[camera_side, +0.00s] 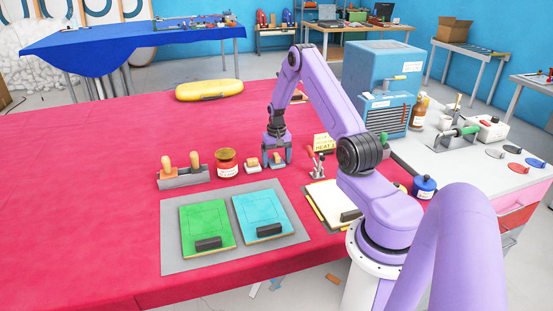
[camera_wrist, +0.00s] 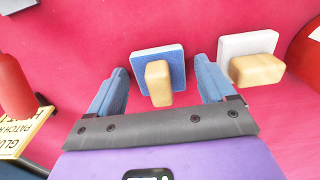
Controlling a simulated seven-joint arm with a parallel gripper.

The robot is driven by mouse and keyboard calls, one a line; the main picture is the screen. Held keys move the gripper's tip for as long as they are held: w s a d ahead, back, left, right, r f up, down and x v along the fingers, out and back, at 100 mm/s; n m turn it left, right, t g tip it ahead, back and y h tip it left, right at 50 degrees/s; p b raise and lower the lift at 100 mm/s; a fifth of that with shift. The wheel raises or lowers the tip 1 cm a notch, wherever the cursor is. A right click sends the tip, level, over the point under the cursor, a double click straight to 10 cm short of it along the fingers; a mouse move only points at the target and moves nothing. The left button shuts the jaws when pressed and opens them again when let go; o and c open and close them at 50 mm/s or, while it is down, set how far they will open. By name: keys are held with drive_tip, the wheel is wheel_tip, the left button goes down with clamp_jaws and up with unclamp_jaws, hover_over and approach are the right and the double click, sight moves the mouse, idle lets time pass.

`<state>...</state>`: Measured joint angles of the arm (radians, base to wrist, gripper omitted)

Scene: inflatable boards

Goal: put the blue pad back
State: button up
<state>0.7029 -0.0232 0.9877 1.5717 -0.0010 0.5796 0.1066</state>
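The blue pad (camera_wrist: 176,55) is a small blue square with a tan wooden block handle on top. In the wrist view it lies on the red cloth between the fingertips of my gripper (camera_wrist: 160,68). The fingers are open, with a gap on each side of the handle; neither touches it. In the side view my gripper (camera_side: 276,158) points down at the blue pad (camera_side: 277,166), which the fingers partly hide. A similar white pad (camera_wrist: 234,44) with a wooden handle sits right beside it; in the side view this white pad (camera_side: 253,169) is to the left.
A brown jar (camera_side: 227,168) and a rack with two wooden-handled tools (camera_side: 184,179) stand to the left. A toggle clamp (camera_side: 317,166) and a yellow sign (camera_side: 324,143) are to the right. A grey mat (camera_side: 174,256) with green and blue boards lies in front.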

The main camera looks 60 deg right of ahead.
sight(277, 155)
wheel_tip(277, 155, up, 12)
drive_tip(key=w+a+r+n, duration=0.2)
drive_tip(key=a+r+n, duration=0.1)
drive_tip(key=a, duration=0.5)
drive_tip(key=w+a+r+n, duration=0.1)
drive_tip(key=a+r+n, duration=0.1)
drive_tip(key=a, duration=0.7)
drive_tip(key=s+a+r+n, duration=0.2)
drive_tip(key=s+a+n, duration=0.1)
drive_tip(key=a, duration=0.4)
drive_tip(key=s+a+r+n, duration=0.1)
drive_tip(key=s+a+n, duration=0.1)
drive_tip(key=a, duration=0.5)
drive_tip(key=s+a+r+n, duration=0.2)
drive_tip(key=s+a+n, duration=0.3)
drive_tip(key=s+a, duration=0.4)
drive_tip(key=s+n, duration=0.6)
drive_tip(key=s, duration=1)
drive_tip(key=shift+a+n, duration=0.3)
drive_tip(key=shift+a, duration=0.15)
drive_tip(key=shift+r, duration=0.1)
